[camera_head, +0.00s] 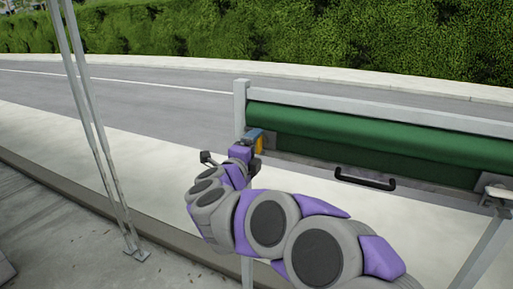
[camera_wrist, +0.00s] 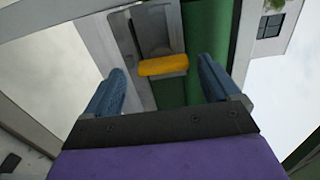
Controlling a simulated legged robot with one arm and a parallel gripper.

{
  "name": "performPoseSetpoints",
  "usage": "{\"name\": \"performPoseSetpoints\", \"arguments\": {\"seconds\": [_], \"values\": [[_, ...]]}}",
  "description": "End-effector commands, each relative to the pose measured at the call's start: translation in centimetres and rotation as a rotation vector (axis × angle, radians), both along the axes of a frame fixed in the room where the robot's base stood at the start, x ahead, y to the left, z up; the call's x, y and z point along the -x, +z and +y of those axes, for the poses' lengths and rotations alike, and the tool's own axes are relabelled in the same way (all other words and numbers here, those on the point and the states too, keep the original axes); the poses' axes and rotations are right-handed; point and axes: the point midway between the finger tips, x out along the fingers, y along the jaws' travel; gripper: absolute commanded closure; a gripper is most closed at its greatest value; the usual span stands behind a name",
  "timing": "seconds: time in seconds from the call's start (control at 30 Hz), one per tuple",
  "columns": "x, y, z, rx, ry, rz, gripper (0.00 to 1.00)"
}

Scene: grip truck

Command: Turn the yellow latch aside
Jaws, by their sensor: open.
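The yellow latch (camera_wrist: 163,65) shows in the wrist view as a short yellow bar on a grey plate (camera_wrist: 160,24), beside a green panel (camera_wrist: 205,35). In the head view a small part of the yellow latch (camera_head: 259,145) shows just beyond my gripper. My gripper (camera_wrist: 165,85) is open, with one blue finger on each side of the latch in the picture. The latch appears ahead, between the fingers, and I see no contact. In the head view my gripper (camera_head: 254,137) is at the left end of the green panel, and my arm hides part of the frame.
A grey post (camera_head: 240,105) stands at the panel's left end. A black handle (camera_head: 365,179) hangs below the green panel (camera_head: 380,130). A thin metal pole (camera_head: 98,150) stands at the left. A road and hedge lie behind; the pavement between pole and post is clear.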

Motion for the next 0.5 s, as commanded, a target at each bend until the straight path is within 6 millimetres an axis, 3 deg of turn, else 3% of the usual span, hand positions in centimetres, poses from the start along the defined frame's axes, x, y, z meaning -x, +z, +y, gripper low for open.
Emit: {"name": "performPoseSetpoints", "arguments": {"seconds": [0.5], "values": [[10.5,0.1,4.2,-0.001,0.007,0.003,0.11]]}}
